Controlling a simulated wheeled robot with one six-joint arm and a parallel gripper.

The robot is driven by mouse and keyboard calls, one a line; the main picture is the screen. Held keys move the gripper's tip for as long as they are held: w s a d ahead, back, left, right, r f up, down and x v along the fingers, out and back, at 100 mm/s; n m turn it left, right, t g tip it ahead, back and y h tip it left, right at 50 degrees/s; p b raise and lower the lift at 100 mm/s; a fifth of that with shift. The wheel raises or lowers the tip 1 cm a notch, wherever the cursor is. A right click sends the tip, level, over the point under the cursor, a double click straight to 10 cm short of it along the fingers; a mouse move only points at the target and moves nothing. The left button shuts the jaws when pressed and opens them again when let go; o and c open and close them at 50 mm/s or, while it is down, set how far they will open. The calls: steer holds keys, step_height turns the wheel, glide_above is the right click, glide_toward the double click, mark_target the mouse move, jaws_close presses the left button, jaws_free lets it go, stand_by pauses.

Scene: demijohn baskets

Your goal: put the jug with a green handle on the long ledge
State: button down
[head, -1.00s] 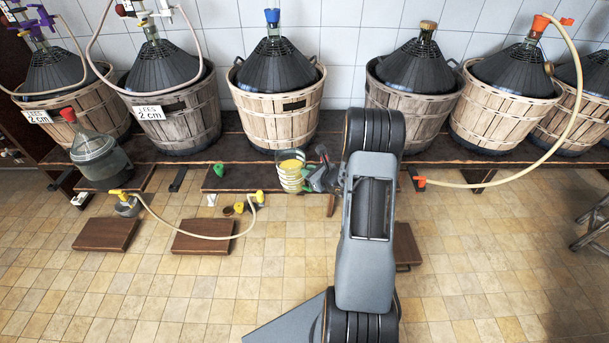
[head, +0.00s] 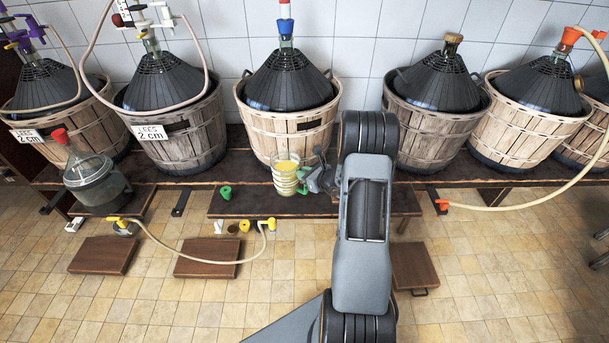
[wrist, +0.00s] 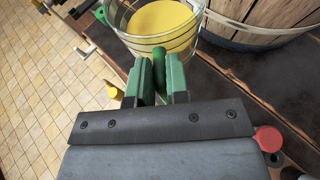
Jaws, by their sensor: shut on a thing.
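The glass jug (head: 287,174) has ringed walls and yellow liquid inside. It stands upright in my gripper (head: 314,181), in front of the middle basket. In the wrist view the jug (wrist: 197,38) is at the top, and my gripper (wrist: 159,82) is shut on its green handle (wrist: 159,62). The long ledge (head: 238,168) is the dark shelf under the baskets. In the head view the jug overlaps the ledge's front edge and the lower plank. I cannot tell if its base touches anything.
Several wicker baskets with dark demijohns, such as the middle one (head: 289,130), line the ledge. A lower plank (head: 255,206) has a green piece (head: 225,192) on it. A red-capped glass vessel (head: 92,180) is at left. A hose (head: 195,257) and wooden boards (head: 103,256) lie in front.

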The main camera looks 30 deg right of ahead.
mark_target(306, 193)
steer(key=shift+s+d+r, duration=0.1)
steer(key=shift+d+r, duration=0.05)
steer(key=shift+d, duration=0.05)
stand_by(0.3)
steer(key=shift+f+b, duration=2.85)
steer(key=shift+b, duration=0.05)
steer(key=shift+f+b, duration=0.55)
steer(key=c, duration=1)
jaws_free()
steer(key=shift+c, duration=0.2)
steer(key=shift+s+a+f, duration=0.1)
steer(key=shift+s+f, duration=0.05)
steer(key=shift+f, duration=0.1)
steer(key=p+v, duration=0.1)
steer(key=v, duration=1.2)
steer(key=shift+s+r+p, duration=0.25)
steer(key=shift+s+p, duration=0.05)
steer(key=shift+p, duration=0.05)
